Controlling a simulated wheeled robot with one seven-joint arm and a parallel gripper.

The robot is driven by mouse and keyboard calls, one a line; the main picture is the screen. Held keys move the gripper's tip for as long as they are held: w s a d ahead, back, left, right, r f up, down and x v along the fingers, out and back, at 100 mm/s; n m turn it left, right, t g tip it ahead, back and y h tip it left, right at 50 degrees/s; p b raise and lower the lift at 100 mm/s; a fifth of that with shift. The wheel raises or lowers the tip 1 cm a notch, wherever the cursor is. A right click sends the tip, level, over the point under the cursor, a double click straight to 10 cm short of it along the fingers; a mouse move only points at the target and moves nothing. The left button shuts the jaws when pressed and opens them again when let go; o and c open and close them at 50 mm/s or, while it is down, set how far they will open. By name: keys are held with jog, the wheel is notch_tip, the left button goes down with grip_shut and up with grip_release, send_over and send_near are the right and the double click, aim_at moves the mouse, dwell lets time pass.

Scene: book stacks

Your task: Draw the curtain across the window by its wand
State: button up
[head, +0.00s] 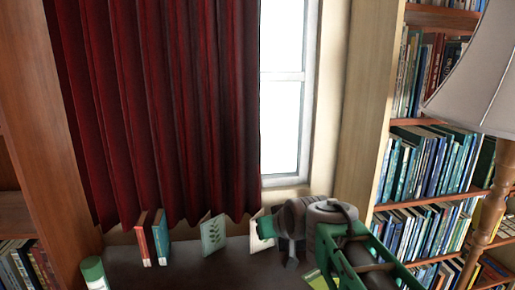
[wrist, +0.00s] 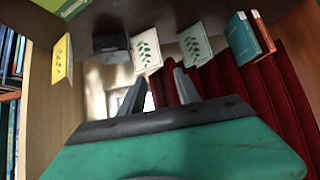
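The dark red curtain (head: 165,110) hangs in folds over the left and middle of the window (head: 287,125). A bright strip of glass stays bare at its right. I cannot make out the wand in either view. My arm (head: 320,225) reaches in from the lower right in the head view, where the fingertips cannot be made out. In the wrist view my gripper (wrist: 163,88) has its two grey fingers apart, with nothing seen held. The curtain's edge shows behind and between the fingers, and its folds (wrist: 240,90) fill the right side.
A dark sill or shelf (head: 180,262) below the curtain holds two upright books (head: 152,238), a leaf-print card (head: 213,233) and a green-lidded container (head: 94,272). A second leaf card (wrist: 146,50) stands near my fingers. Bookshelves (head: 430,160) and a lamp (head: 480,70) stand right.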

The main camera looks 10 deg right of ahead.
jog(key=w+d+r+t+y+b, duration=0.15)
jog(key=w+r+t, duration=0.5)
jog(key=w, duration=0.75)
jog(key=n+t, duration=0.1)
send_near(260, 142)
jog(key=w, duration=0.2)
jog(key=shift+y, duration=0.35)
jog(key=w+p, duration=0.1)
jog(key=w, duration=0.2)
jog(key=w+a+p, duration=0.1)
jog(key=w, duration=0.2)
jog(key=shift+w+a+f, duration=0.1)
jog(key=shift+w+a, duration=0.1)
jog(key=shift+w, duration=0.1)
jog(key=shift+w+a, duration=0.1)
jog(key=shift+w, duration=0.3)
jog(key=shift+f, duration=0.1)
grip_shut()
